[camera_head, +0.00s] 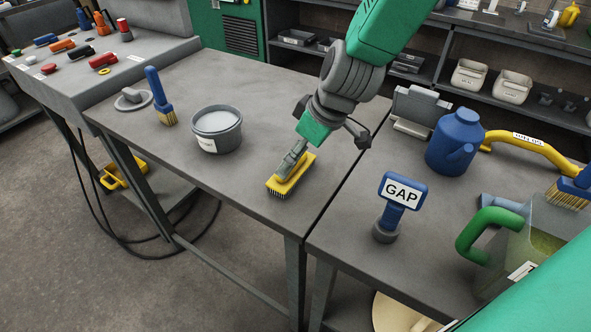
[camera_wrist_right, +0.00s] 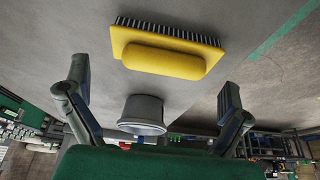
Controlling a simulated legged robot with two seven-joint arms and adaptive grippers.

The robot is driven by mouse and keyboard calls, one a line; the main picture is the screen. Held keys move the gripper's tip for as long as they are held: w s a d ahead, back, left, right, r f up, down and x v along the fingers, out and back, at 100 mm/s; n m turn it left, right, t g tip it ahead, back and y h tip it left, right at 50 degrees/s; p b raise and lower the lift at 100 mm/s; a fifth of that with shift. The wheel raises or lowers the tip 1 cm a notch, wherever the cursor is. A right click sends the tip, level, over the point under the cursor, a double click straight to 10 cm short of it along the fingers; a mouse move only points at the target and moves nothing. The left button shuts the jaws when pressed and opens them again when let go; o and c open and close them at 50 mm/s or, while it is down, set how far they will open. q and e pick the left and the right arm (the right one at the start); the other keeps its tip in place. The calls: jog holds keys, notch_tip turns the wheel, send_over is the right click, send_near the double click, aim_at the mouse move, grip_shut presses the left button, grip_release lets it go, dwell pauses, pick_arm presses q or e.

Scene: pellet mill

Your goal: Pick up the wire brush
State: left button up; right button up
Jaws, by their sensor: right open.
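A yellow block brush with dark bristles (camera_head: 291,176) lies on the grey workbench, bristles down, near its right edge. My right gripper (camera_head: 292,160) reaches in from the top right and is over the brush, covering part of it. In the right wrist view the same brush (camera_wrist_right: 165,48) lies ahead of the open fingers of my right gripper (camera_wrist_right: 154,82), with nothing between them. The head view does not show clearly whether the fingers touch the brush. My left gripper is not in view.
On the right bench are a blue GAP sign (camera_head: 403,191), a blue can (camera_head: 455,143) and a clear jug with a green handle (camera_head: 486,232).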

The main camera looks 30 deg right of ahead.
jog(key=x, duration=0.3)
jog(key=shift+w+a+f, duration=0.15)
jog(key=shift+a, duration=0.65)
jog(key=shift+c, duration=0.8)
jog(key=shift+d, duration=0.1)
jog(key=c, duration=0.7)
jog(key=shift+d, duration=0.2)
jog(key=shift+c, duration=1.2)
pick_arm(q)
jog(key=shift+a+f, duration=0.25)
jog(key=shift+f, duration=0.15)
pick_arm(e)
jog(key=shift+d, duration=0.25)
notch_tip(320, 180, up, 10)
jog(key=shift+a+r+p, duration=0.1)
jog(key=shift+a+p, duration=0.1)
jog(key=shift+p, duration=0.65)
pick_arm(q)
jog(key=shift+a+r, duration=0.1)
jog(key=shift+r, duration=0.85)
